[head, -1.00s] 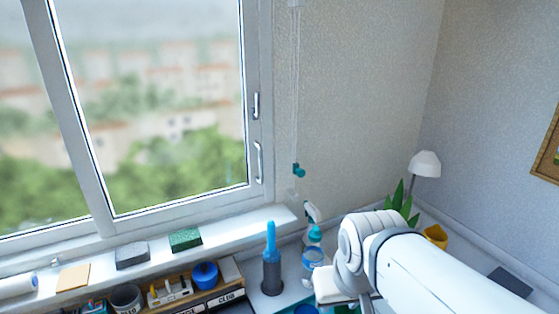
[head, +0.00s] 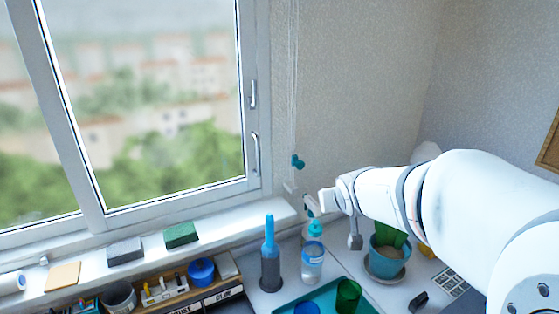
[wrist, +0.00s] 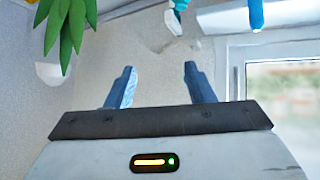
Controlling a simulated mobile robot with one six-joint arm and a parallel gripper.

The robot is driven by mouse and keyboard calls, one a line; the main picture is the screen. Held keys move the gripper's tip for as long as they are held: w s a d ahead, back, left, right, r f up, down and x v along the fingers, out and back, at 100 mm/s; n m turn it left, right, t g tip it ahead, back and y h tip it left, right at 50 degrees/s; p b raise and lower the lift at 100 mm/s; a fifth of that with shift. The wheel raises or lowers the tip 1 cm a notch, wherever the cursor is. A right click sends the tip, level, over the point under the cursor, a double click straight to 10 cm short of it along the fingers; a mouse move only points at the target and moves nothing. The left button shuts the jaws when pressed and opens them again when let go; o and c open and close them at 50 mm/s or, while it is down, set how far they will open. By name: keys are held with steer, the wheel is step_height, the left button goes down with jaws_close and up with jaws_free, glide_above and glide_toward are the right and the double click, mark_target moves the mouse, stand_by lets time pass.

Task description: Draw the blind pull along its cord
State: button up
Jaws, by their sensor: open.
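The teal blind pull (head: 298,161) hangs at the lower end of a thin pale cord (head: 294,90) against the wall, just right of the window frame. My gripper (head: 300,198) is just below the pull in the head view, pointing left towards the wall. Its small fingers are hard to make out there; their depth relative to the pull is unclear. In the wrist view my gripper (wrist: 159,78) has two blue-grey fingers wide apart with nothing between them. I cannot make out the pull in the wrist view.
The window handle (head: 253,152) lies left of the cord. The sill (head: 210,228) carries a green block (head: 181,235) and a grey block (head: 125,250).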

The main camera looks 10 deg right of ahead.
steer(key=w+f+n+t+y+b, duration=0.2)
steer(key=w+t, duration=0.2)
steer(key=w, duration=0.9)
steer(key=n+t+y+b, duration=0.1)
steer(key=n+t+y, duration=0.2)
steer(key=y, duration=0.3)
glide_toward(301, 167)
steer(key=x, duration=0.4)
steer(key=shift+m, duration=0.3)
steer(key=p+x, duration=0.1)
steer(key=x, duration=0.5)
steer(key=shift+w+a, duration=0.1)
steer(key=shift+w, duration=0.3)
steer(key=shift+r, duration=0.1)
steer(key=shift+c, duration=0.2)
jaws_close()
